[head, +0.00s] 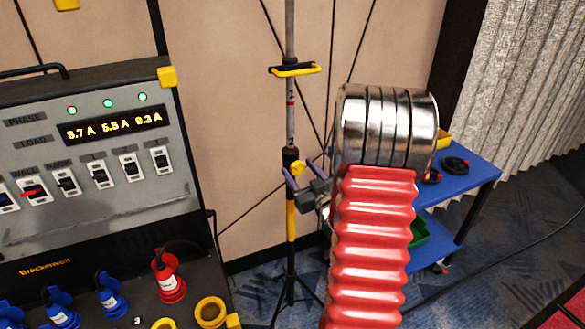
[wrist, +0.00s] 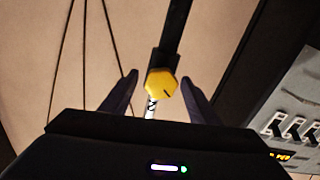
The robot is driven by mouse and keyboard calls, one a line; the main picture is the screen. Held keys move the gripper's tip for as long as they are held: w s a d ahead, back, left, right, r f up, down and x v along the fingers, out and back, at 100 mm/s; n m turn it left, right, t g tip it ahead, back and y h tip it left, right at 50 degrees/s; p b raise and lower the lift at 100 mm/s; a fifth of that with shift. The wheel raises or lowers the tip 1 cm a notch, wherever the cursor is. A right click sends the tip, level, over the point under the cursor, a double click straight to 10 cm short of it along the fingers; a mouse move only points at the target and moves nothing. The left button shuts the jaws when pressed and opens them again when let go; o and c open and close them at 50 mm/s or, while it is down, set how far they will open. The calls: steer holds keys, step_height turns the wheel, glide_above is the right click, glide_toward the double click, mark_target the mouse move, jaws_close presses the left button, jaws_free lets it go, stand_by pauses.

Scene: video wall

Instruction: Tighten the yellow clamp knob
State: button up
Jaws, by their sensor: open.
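The yellow clamp knob (head: 298,168) sits on the black collar (head: 290,155) of an upright stand pole. In the wrist view the knob (wrist: 161,83) looks faceted and carries a short dark mark. My gripper (head: 304,172) is open at the knob in the head view. In the wrist view the two dark fingers of my gripper (wrist: 160,77) stand on either side of the knob, with visible gaps and nothing held. Contact with the knob cannot be seen. My red ribbed arm hides part of the area right of the stand.
A grey power panel (head: 95,195) with switches and plugs stands close at left. A yellow crossbar (head: 293,70) is higher on the pole. The blue cart (head: 470,180) stands at right behind my arm. Tripod legs (head: 290,285) spread on the carpet.

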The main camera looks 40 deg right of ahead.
steer(key=shift+w, duration=0.2)
steer(key=c, duration=1)
steer(key=shift+d, duration=0.1)
steer(key=shift+c, duration=0.2)
